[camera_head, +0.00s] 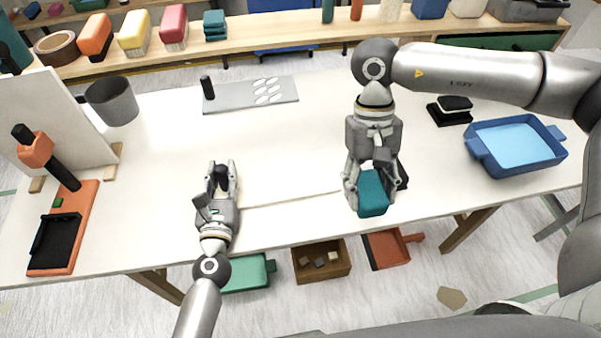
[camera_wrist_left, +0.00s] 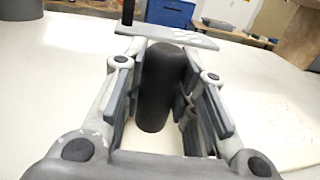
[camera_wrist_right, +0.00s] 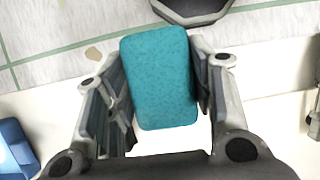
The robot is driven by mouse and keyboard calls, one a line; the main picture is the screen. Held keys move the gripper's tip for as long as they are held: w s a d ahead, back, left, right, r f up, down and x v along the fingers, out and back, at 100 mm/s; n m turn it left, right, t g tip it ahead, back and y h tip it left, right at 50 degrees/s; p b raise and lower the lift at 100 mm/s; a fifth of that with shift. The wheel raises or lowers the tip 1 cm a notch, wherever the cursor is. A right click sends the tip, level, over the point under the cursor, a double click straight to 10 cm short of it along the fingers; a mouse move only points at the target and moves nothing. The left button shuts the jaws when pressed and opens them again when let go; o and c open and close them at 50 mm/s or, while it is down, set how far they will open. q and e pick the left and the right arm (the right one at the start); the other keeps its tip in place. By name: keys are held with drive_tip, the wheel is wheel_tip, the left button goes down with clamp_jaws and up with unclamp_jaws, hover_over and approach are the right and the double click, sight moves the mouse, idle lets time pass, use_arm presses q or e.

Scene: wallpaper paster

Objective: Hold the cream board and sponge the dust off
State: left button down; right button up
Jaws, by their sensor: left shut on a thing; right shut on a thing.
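The cream board (camera_head: 290,178) lies flat on the pale table and almost blends with it; its front edge shows as a thin line between my grippers. Faint specks show on its surface in the left wrist view (camera_wrist_left: 275,130). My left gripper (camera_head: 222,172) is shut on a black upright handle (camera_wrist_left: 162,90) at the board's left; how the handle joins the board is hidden. My right gripper (camera_head: 368,190) is shut on the teal sponge (camera_head: 372,196), near the table's front edge at the board's right. The sponge fills the jaws in the right wrist view (camera_wrist_right: 160,78); its contact with anything below cannot be told.
A grey plate (camera_head: 240,97) with a black knob lies behind the board. A grey cup (camera_head: 112,102) and an orange-black tool stand (camera_head: 90,205) are left. A blue tray (camera_head: 473,148) and a black block (camera_head: 450,115) are right. Bins sit below the front edge.

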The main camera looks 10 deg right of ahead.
drive_tip(key=c, duration=0.4)
drive_tip(key=shift+w, duration=0.1)
drive_tip(key=shift+c, duration=0.2)
drive_tip(key=w+a+f+m, duration=0.1)
drive_tip(key=w+a+f, duration=0.1)
drive_tip(key=w+a, duration=1.3)
drive_tip(key=shift+w+a+m+y, duration=0.35)
drive_tip(key=shift+a+m+y, duration=0.05)
drive_tip(key=shift+a, duration=0.25)
drive_tip(key=shift+f, duration=0.1)
